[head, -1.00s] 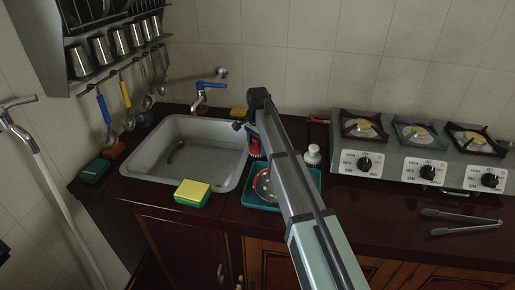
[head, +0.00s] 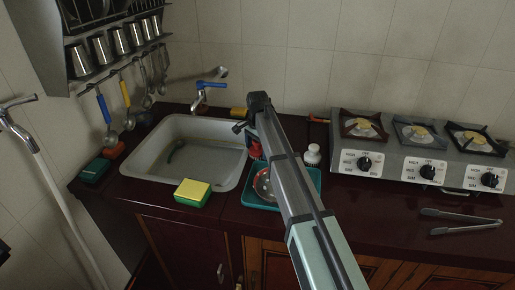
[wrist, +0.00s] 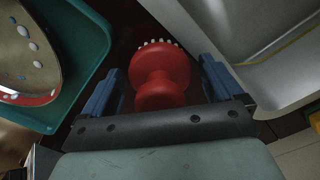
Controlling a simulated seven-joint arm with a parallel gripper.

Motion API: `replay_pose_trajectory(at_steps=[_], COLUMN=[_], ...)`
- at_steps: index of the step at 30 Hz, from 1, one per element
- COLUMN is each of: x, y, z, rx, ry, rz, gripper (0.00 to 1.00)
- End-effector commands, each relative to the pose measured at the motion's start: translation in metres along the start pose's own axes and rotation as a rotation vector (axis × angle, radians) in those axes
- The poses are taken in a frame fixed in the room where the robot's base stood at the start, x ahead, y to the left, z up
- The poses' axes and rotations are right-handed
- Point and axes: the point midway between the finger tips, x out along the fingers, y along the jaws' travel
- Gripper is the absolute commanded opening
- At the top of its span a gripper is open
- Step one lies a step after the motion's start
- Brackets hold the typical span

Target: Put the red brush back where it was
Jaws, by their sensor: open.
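The red brush (wrist: 160,78) is between the two blue fingers of my gripper (wrist: 158,88) in the wrist view. Its round knob faces the camera, and white bristles show at its far edge. The fingers are apart, with a gap visible on each side of the brush. In the head view, the brush (head: 255,150) is partly hidden by my arm, on the dark counter strip between the sink and the teal tray. My gripper (head: 245,130) is over it, with its fingertips mostly hidden. I cannot tell exactly how the brush rests.
The stove (head: 420,155) and tongs (head: 460,222) are right.

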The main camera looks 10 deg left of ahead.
Motion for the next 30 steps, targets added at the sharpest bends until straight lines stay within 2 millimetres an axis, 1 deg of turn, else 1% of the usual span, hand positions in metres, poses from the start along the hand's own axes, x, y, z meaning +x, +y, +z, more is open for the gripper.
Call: replay_pose_trajectory(at_steps=[5,8,15,21,27,30], x=[-0.008,-0.022,-0.066,-0.099,-0.118,-0.122], y=[-0.001,-0.001,-0.001,-0.001,-0.001,0.0], z=[0.0,0.0,-0.001,-0.001,0.0,0.0], rx=[0.0,0.0,0.0,0.0,0.0,0.0], ry=[0.001,0.001,0.001,0.001,0.0,0.0], rz=[-0.001,-0.002,-0.002,-0.002,-0.001,0.0], gripper=[0.93,0.93,0.93,0.93,0.93,0.93])
